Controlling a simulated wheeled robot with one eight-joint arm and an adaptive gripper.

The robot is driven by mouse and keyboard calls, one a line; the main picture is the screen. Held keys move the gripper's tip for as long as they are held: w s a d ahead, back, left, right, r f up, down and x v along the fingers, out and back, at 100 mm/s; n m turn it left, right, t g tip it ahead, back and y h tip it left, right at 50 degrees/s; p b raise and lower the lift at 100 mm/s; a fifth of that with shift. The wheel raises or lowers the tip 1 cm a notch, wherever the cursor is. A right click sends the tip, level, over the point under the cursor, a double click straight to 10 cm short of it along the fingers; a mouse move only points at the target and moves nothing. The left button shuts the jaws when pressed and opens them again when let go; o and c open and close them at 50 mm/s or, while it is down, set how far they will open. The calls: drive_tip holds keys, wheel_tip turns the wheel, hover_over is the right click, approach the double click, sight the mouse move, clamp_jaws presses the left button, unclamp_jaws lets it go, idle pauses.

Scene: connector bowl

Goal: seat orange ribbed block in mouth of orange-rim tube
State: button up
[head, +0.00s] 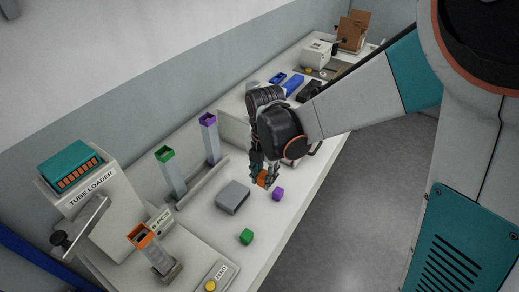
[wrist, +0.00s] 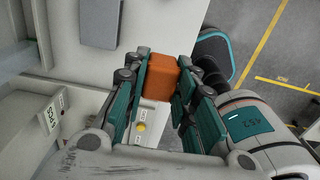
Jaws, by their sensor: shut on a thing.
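The orange block (head: 264,181) is between the fingers of my gripper (head: 263,174), above the bench near its front edge in the head view. In the wrist view the orange block (wrist: 160,78) sits between the two teal finger pads of my gripper (wrist: 162,85). My gripper is shut on it. The ribs cannot be made out.
A purple block (head: 278,194) and a green block (head: 246,237) lie on the bench. A grey box (head: 233,196) is left of my gripper. A green-rim tube (head: 171,174) and a purple-rim tube (head: 209,138) stand behind. The tube loader (head: 75,200) is far left.

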drive_tip(key=w+d+f+m+b, duration=0.1)
drive_tip(key=d+f+m+b, duration=0.2)
drive_tip(key=m, duration=0.6)
drive_tip(key=w+d+f+m+b, duration=0.2)
drive_tip(key=d+f+m+b, duration=0.2)
drive_tip(key=d+f+m, duration=0.2)
drive_tip(key=w+d+f+m+b, duration=0.1)
drive_tip(key=d+f+m+b, duration=0.2)
drive_tip(key=f+m, duration=0.4)
drive_tip(key=shift+w+d+f+m+b, duration=0.15)
drive_tip(key=shift+d+m, duration=0.25)
drive_tip(key=shift+m, duration=0.9)
drive_tip(key=shift+d+m+b, duration=0.25)
drive_tip(key=shift+d+m, duration=0.15)
drive_tip(key=shift+m, duration=0.9)
drive_tip(key=shift+d+f+m, duration=0.25)
drive_tip(key=shift+d+m, duration=0.05)
drive_tip(key=shift+m, duration=0.3)
